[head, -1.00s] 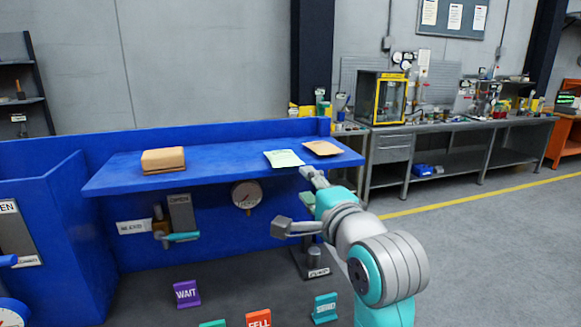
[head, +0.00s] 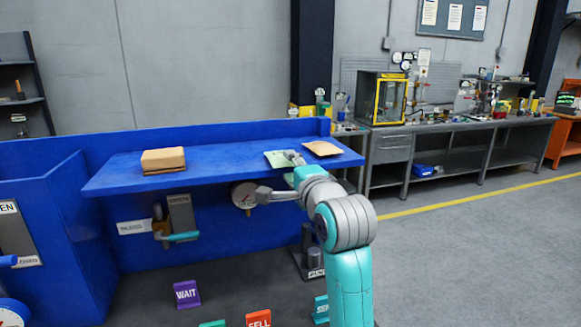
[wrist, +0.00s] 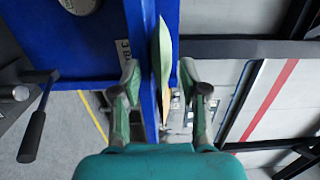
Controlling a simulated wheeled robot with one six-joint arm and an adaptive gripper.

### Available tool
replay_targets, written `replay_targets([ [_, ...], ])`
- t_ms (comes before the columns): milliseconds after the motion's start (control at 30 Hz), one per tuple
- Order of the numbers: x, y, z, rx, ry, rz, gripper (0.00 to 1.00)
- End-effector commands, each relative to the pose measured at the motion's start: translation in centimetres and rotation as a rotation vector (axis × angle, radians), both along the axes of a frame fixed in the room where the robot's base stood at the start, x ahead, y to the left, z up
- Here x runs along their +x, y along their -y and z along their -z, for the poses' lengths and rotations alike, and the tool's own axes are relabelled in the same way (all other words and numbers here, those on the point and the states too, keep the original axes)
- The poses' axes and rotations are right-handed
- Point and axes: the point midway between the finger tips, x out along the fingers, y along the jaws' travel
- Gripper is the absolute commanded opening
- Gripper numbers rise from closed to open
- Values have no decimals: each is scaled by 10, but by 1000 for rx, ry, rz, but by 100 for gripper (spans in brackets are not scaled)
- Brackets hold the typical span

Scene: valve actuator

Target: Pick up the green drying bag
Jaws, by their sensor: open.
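The pale green drying bag (head: 277,158) lies flat on the blue shelf (head: 225,160), near its front edge. My gripper (head: 294,158) is at the bag's right part and hides some of it. In the wrist view the bag (wrist: 165,48) shows nearly edge-on, as a thin pale strip along the shelf. There my gripper (wrist: 159,78) is open, with one green finger on each side of the line of shelf and bag. The fingers look apart from the bag; exact contact cannot be told.
A brown flat packet (head: 321,148) lies just right of the green bag. A brown box (head: 163,160) stands on the shelf's left part. A pressure gauge (head: 243,195) and a teal-handled lever (head: 183,237) are below the shelf. The shelf between box and bag is clear.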

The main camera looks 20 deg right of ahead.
Motion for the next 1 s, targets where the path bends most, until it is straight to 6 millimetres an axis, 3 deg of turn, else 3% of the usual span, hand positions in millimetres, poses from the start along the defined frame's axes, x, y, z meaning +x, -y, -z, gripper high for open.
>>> replay_targets([
  [367, 4, 0, 0, 0, 1, 0, 44],
  [733, 4, 0, 1, 0, -1, 0, 0],
  [1000, 4, 0, -11, 0, 1, 0, 0],
])
